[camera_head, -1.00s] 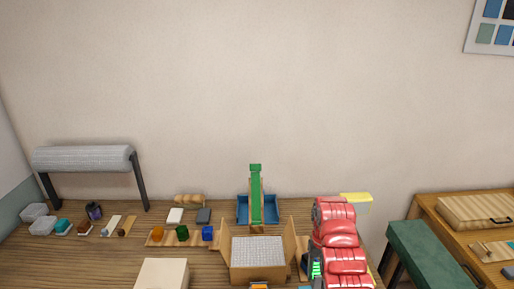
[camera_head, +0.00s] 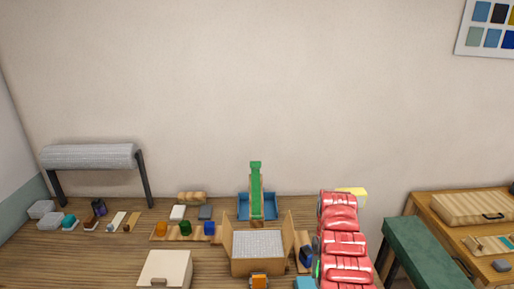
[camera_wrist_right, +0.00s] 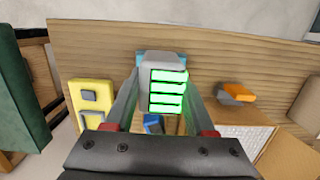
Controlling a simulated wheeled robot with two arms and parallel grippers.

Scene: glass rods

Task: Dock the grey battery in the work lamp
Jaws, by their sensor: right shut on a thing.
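My right gripper (camera_wrist_right: 165,110) is shut on a grey block with lit green bars, the grey battery (camera_wrist_right: 147,72), and holds it upright between its fingers. A teal thing (camera_wrist_right: 132,82) shows just behind the battery; whether they touch is unclear. In the head view a teal thing (camera_head: 305,283) is at the bottom edge, beside my red right arm. A yellow body with grey pads (camera_wrist_right: 92,92) lies left of the battery in the right wrist view. I cannot tell for certain which thing is the work lamp. My left gripper is out of view.
An open cardboard box (camera_head: 257,266) stands left of my right arm, with an orange block (camera_head: 259,281) in front. A dark blue thing (camera_head: 306,257) is between box and arm. A blue tray with a green ramp (camera_head: 256,190) stands behind. The left front tabletop is fairly clear.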

